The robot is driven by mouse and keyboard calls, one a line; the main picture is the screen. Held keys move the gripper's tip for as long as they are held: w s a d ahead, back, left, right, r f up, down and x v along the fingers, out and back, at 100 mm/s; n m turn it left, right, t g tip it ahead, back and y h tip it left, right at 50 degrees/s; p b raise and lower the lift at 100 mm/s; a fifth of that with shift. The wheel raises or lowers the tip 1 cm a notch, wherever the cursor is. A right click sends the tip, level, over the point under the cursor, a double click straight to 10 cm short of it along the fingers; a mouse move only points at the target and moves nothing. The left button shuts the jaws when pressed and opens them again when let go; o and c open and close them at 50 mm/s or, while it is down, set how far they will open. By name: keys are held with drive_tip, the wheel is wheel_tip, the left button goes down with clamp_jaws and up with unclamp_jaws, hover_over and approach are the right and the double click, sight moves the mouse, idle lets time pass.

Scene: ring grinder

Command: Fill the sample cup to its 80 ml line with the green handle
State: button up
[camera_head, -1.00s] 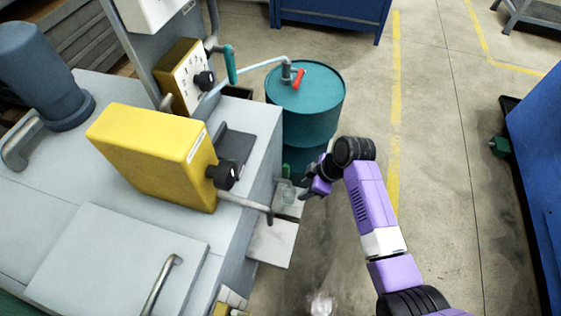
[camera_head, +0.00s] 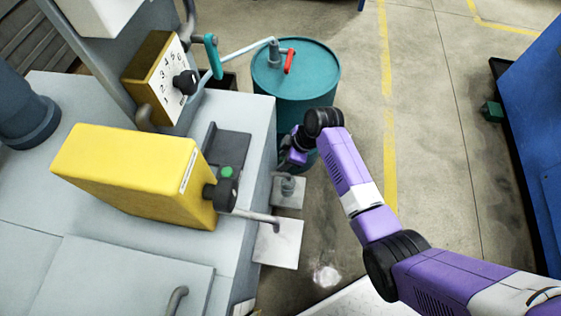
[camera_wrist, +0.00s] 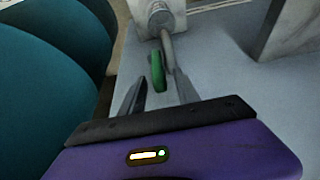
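A green handle (camera_wrist: 158,70) shows in the wrist view, on a grey rod below a pale fitting. It lies just ahead of and between the fingertips of my gripper (camera_wrist: 157,90), which are apart with nothing visibly held. In the head view my gripper (camera_head: 291,157) is low beside the grey machine, near the teal drum; its fingers are too small to read there. Just below it, a small grey cup-like object (camera_head: 288,187) stands on a pale plate. It may be the sample cup; its line and level cannot be read.
The teal drum (camera_head: 296,88) with a red lever (camera_head: 289,61) stands behind my gripper. A teal-green lever (camera_head: 212,56) sits beside the numbered yellow box (camera_head: 155,75). The machine (camera_head: 240,120) borders the left; open floor (camera_head: 430,170) lies to the right.

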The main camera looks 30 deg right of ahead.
drive_tip(key=shift+x, duration=1.2)
clamp_jaws()
idle(0.6)
